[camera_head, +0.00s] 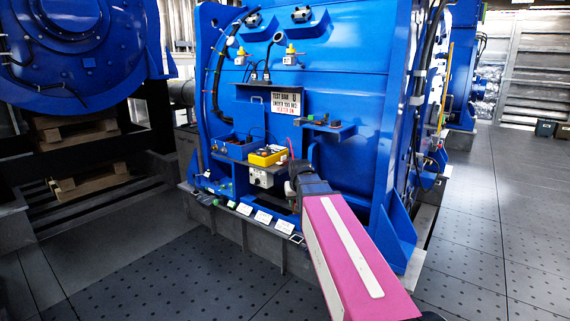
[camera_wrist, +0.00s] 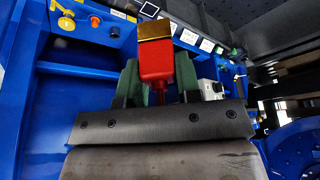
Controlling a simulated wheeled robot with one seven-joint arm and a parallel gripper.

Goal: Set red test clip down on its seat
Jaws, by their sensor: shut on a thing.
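The red test clip (camera_wrist: 155,68) has a red body and a brass-coloured end. In the wrist view it is gripped between the green fingers of my gripper (camera_wrist: 157,82), with the brass end pointing away from my palm. In the head view my gripper (camera_head: 300,176) is dark and small, in front of the shelf on the blue motor housing. My own wrist and arm largely hide it, and I cannot make out the clip clearly there. I cannot tell which spot is the clip's seat, or whether the clip touches anything.
A yellow box (camera_head: 268,156) stands on the blue housing's shelf, with a white box (camera_head: 262,178) below it. A small blue side shelf (camera_head: 328,129) holds dark parts to the right. White cards (camera_head: 263,217) line the lower ledge. The floor in front is clear.

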